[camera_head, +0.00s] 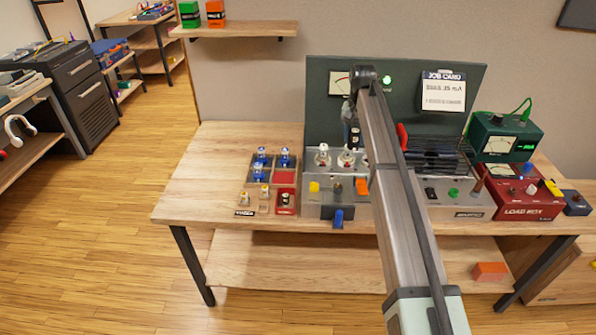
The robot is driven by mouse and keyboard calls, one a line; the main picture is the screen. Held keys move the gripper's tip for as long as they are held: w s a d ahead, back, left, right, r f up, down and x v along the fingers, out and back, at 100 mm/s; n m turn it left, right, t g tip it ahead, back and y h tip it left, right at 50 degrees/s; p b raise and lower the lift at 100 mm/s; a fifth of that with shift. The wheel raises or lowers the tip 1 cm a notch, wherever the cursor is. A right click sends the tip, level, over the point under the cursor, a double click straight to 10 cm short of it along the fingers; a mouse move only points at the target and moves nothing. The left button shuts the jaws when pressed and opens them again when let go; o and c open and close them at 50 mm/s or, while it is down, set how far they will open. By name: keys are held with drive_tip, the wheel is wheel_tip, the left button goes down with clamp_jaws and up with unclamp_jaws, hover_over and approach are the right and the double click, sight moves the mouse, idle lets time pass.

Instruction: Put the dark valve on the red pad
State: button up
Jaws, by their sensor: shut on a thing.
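My gripper (352,122) points down above the grey amp chassis (327,184), in front of the dark green back panel. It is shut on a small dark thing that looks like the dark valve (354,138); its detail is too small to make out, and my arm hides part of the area. Pale valves (322,156) stand in the chassis just below and to the left of it. A bare red pad (284,178) lies in the sectioned tray to the left of the chassis. A red-edged section in front of it holds a small dark piece (286,198).
A dark finned unit (437,156), a red load box (518,190) and a green meter (505,138) stand to the right. The left part of the bench (205,180) is clear.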

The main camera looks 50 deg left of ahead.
drive_tip(key=s+a+f, duration=0.1)
drive_tip(key=s+a, duration=0.2)
drive_tip(key=s, duration=0.3)
drive_tip(key=s+a+f+n, duration=0.1)
drive_tip(key=s+a+f, duration=0.15)
drive_tip(key=s, duration=0.35)
drive_tip(key=s+a, duration=0.3)
drive_tip(key=s, duration=0.3)
drive_tip(key=w+a+f+m, duration=0.2)
drive_tip(key=a, duration=0.6)
drive_tip(key=shift+s+a+f, duration=0.1)
drive_tip(key=shift+s+f, duration=0.05)
drive_tip(key=shift+f, duration=2.1)
drive_tip(key=shift+s+a+f, duration=0.1)
drive_tip(key=shift+f, duration=2.15)
drive_tip(key=shift+f, duration=0.15)
drive_tip(key=o, duration=1.1)
drive_tip(key=shift+c, duration=0.2)
wheel_tip(320, 180, up, 12)
